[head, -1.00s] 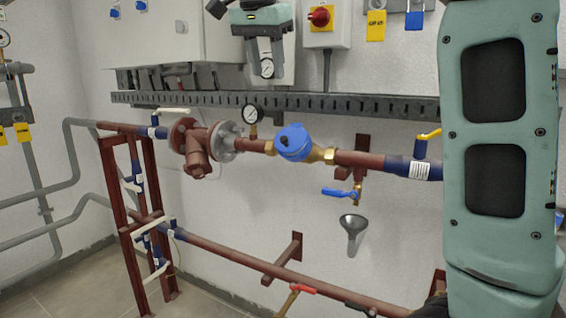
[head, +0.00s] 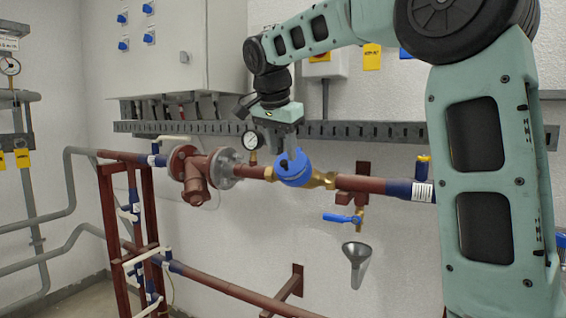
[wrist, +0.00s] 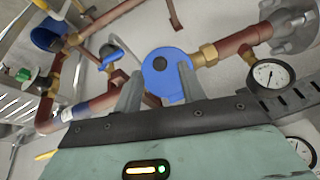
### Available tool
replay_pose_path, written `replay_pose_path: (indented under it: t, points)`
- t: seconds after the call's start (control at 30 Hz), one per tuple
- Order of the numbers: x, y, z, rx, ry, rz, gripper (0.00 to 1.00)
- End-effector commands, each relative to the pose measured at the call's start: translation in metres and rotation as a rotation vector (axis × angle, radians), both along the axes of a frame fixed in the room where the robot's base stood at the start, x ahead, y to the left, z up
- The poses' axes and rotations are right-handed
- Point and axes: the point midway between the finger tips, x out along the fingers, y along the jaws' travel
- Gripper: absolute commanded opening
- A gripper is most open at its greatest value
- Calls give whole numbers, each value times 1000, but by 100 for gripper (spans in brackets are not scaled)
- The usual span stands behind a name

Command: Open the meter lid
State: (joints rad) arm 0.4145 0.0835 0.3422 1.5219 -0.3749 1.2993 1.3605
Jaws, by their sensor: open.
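The water meter with its round blue lid (head: 294,170) sits in the red pipe between brass fittings, and the lid looks closed. My gripper (head: 281,154) is just above and behind the meter in the head view, pointing down with its fingers at the lid's upper edge. In the wrist view the blue lid (wrist: 165,76) lies between and beyond the two fingertips of my gripper (wrist: 158,78). The fingers are apart with nothing gripped. I cannot tell whether a finger touches the lid.
A pressure gauge (head: 250,140) stands on the pipe left of the meter, close to my gripper. A flanged red strainer (head: 195,175) is further left. A blue-handled tap (head: 342,218) and a funnel (head: 357,256) are below right. A slotted rail (head: 390,131) runs along the wall behind.

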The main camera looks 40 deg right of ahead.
Motion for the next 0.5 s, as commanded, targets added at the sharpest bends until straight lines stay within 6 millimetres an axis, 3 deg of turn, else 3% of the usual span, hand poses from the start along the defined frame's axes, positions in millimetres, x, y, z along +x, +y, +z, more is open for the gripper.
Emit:
replay_pose_path:
  t: [0.2,0.5]
  points:
    - [5,-8,-23,0,1,0,40]
    - [6,-10,-26,0,0,0,40]
